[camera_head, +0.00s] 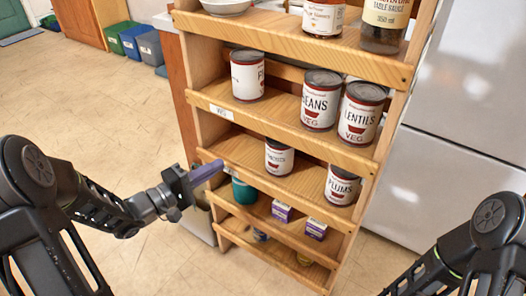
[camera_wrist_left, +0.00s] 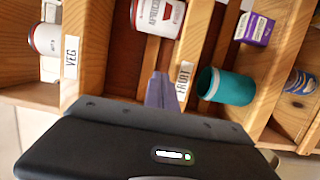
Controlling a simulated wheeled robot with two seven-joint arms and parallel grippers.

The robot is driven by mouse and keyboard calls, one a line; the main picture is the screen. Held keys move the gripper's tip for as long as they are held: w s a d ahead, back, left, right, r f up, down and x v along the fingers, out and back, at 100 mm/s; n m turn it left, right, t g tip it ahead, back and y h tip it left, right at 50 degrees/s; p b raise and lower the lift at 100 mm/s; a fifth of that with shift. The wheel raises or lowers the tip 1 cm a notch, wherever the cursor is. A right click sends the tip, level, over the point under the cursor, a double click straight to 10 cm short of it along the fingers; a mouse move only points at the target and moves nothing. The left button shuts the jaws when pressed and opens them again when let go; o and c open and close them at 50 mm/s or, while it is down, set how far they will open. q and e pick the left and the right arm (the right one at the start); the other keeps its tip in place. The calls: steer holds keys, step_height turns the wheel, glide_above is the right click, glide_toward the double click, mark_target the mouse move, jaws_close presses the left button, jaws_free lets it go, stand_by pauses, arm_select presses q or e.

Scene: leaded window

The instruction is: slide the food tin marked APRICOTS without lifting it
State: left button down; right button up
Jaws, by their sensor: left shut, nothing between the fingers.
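The APRICOTS tin (camera_wrist_left: 158,15) stands on the shelf labelled FRUIT (camera_wrist_left: 184,80) in the left wrist view, its top cut off by the picture edge. In the head view a tin on that shelf (camera_head: 279,157) appears to be the same one, its lettering too small to read fully. My left gripper (camera_head: 208,173) is shut and empty, its purple fingers at the shelf's front left corner, apart from the tin and to its left. The fingers also show in the left wrist view (camera_wrist_left: 160,92). My right arm shows at lower right, its gripper out of frame.
A PLUMS tin (camera_head: 342,184) stands on the same shelf, to the right. The VEG shelf above holds BEANS (camera_head: 320,100), LENTILS (camera_head: 360,113) and another tin (camera_head: 247,76). Below are a teal cup (camera_head: 244,191) and purple boxes (camera_head: 315,229). The shelf between the two lower tins is clear.

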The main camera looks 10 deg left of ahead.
mark_target(256, 165)
arm_select(q)
steer(key=b+x, duration=0.3)
steer(key=x, duration=0.7)
steer(key=shift+w+d+f, duration=0.1)
steer(key=shift+f, duration=0.05)
steer(key=shift+s+d+b, duration=0.3)
steer(key=shift+d+b, duration=0.05)
steer(key=shift+d, duration=0.25)
steer(key=shift+s+d+b, duration=0.3)
steer(key=shift+s+d, duration=0.05)
steer(key=shift+d, duration=0.25)
steer(key=shift+s+d, duration=0.2)
steer(key=shift+d, duration=0.25)
